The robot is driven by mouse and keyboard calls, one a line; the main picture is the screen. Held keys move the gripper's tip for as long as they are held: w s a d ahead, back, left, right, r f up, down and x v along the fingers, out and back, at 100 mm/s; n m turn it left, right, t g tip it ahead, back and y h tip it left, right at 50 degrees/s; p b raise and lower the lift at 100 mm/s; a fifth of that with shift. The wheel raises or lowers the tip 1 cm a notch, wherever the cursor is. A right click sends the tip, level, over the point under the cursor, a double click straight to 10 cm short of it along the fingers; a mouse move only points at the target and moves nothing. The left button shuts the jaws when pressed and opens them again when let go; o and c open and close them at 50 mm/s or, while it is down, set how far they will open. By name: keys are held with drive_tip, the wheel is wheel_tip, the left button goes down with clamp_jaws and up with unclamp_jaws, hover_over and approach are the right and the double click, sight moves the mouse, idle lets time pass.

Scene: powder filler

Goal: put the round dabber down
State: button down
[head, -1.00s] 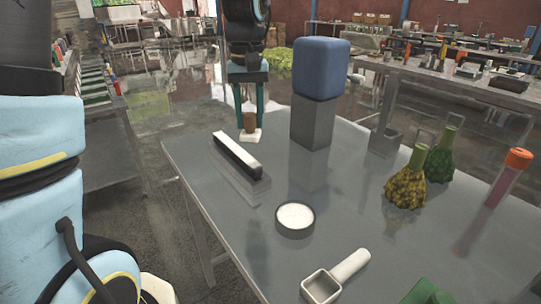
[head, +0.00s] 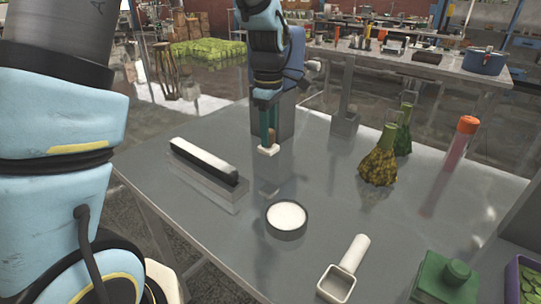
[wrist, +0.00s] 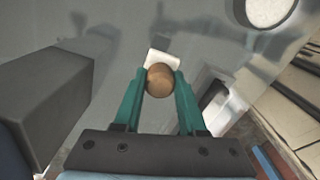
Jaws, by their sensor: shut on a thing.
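The round dabber has a brown rounded handle and a white pad (head: 267,151). It also shows in the wrist view, with the handle (wrist: 160,80) between the fingers and the pad beyond it. My gripper (head: 269,133) is shut on the handle, with its green fingers on either side. The dabber is upright over the grey table (head: 330,190), behind the dish of white powder (head: 287,219) and right of the long black-and-white bar (head: 205,160). I cannot tell whether the pad touches the table.
A grey block with a blue top (head: 291,65) stands just behind my gripper. A white scoop (head: 343,272) and a green block (head: 445,278) lie at the front. The table's middle right is clear.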

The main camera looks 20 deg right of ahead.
sight(269, 153)
drive_tip(key=shift+f+p, duration=0.65)
drive_tip(key=shift+f, duration=2.4)
drive_tip(key=shift+f, duration=0.1)
drive_tip(key=shift+c, duration=2.4)
unclamp_jaws()
wheel_tip(269, 153, up, 12)
drive_tip(key=shift+r+b, duration=0.15)
drive_tip(key=shift+b, duration=1.05)
drive_tip(key=s+a+f+m, duration=0.1)
drive_tip(key=a+f+m, duration=0.1)
drive_tip(key=a, duration=0.8)
drive_tip(key=s+a+f+m+t, duration=0.1)
drive_tip(key=a+m, duration=0.3)
drive_tip(key=a, duration=0.6)
drive_tip(key=s+a+f+m, duration=0.2)
drive_tip(key=a+f+m, duration=0.2)
drive_tip(key=a, duration=0.6)
drive_tip(key=shift+a+t, duration=0.15)
drive_tip(key=shift+t, duration=0.15)
